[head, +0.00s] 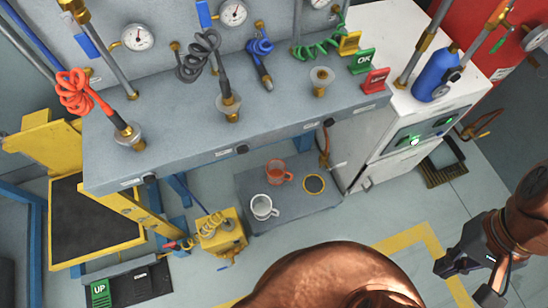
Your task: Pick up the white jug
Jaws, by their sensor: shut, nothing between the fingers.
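A white jug (262,207) stands upright on a low grey platform (240,188) below the bench, with its open top facing up. An orange-red jug (278,171) stands just behind it on the same platform. My gripper (447,266) is at the lower right, shut and empty. It is well to the right of the white jug and apart from it. My copper-coloured arm fills the bottom middle of the view and comes close below the jug without covering it.
A grey bench (185,140) with hoses and fittings overhangs behind the platform. A yellow box (220,232) stands left of the jug. A round black disc with a yellow rim (314,184) lies to its right. A white cabinet (400,140) stands at right.

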